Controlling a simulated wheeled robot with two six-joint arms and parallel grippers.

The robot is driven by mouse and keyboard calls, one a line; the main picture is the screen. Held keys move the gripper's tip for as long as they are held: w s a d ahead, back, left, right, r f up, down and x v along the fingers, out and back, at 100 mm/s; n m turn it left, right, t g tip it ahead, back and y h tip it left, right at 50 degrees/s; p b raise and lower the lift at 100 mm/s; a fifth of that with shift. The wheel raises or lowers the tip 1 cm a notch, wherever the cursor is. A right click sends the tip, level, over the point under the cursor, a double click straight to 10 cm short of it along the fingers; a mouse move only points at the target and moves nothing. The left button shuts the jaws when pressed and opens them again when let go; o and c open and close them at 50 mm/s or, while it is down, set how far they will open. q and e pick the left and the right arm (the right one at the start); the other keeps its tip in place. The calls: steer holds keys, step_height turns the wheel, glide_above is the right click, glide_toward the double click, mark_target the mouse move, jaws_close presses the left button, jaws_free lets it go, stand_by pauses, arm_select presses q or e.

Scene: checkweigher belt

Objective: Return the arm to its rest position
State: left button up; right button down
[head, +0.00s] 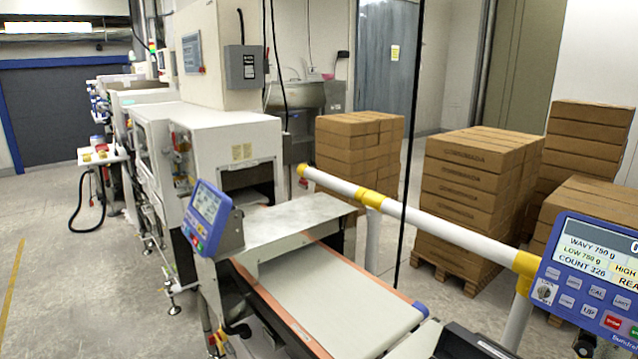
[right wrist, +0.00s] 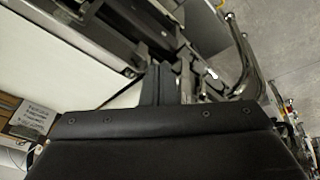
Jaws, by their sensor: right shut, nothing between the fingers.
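My right gripper (right wrist: 168,70) shows in the right wrist view, past the edge of its wide black housing. Its dark fingers are together with nothing seen between them. They stand out against a pale surface and dark metal framework behind; I cannot tell how far off these are. Neither gripper nor arm can be made out in the head view. My left gripper is in no view.
A pale conveyor belt (head: 350,284) runs toward the front in the head view. A blue display panel (head: 592,280) stands at right, a smaller one (head: 207,216) at left. A white and yellow rail (head: 340,186) crosses before stacked cartons (head: 470,190).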

step_height(320, 180, down, 28)
steer(key=d+g+b, duration=0.1)
steer(key=d+b, duration=0.1)
steer(key=b, duration=0.3)
steer(key=s+a+f+g+b, duration=0.1)
steer(key=s+f+b, duration=0.3)
steer(key=s+f, duration=1.1)
step_height(320, 180, down, 5)
steer(key=shift+s+a+r+y, duration=0.2)
steer(key=shift+s+a+y, duration=0.15)
steer(key=shift+y, duration=0.05)
stand_by(0.8)
stand_by(0.8)
